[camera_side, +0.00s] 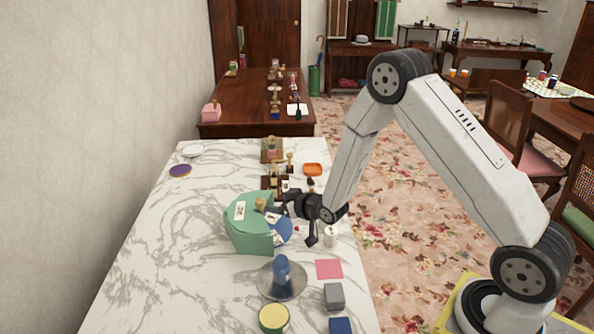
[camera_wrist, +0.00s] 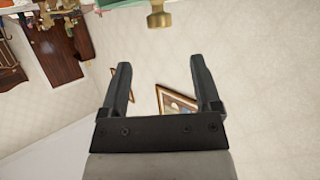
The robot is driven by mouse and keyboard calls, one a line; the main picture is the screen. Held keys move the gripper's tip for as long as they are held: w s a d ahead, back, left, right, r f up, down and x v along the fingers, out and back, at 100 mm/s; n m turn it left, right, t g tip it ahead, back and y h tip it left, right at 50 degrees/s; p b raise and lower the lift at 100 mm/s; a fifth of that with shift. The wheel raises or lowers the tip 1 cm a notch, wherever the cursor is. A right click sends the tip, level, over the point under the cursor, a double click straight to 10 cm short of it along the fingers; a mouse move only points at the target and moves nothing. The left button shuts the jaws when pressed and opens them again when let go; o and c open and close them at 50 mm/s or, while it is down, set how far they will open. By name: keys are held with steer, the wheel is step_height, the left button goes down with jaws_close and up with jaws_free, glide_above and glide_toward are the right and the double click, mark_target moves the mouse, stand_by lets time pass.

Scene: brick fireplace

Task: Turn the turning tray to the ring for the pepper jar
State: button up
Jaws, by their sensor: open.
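A green box-like housing (camera_side: 246,226) with a white label stands on the marble table, and a blue rounded part (camera_side: 282,231) shows at its right side. I cannot tell for sure whether this blue part is the turning tray. A brass knob (camera_side: 261,204) is at the housing; a brass knob also shows at the top edge of the wrist view (camera_wrist: 159,16). My gripper (camera_side: 294,216) is just right of the housing. In the wrist view its two fingers (camera_wrist: 160,75) are apart with nothing between them. The ring and the pepper jar cannot be made out.
A grey round plate (camera_side: 298,290) bearing a blue object is nearer the camera. A small white jar (camera_side: 330,237), a pink square (camera_side: 329,269), a grey block (camera_side: 334,296) and a yellow-rimmed green round item (camera_side: 273,318) are nearby.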

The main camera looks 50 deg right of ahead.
mark_target(261, 201)
steer(key=shift+w, duration=0.15)
steer(key=shift+x, duration=3.75)
jaws_close()
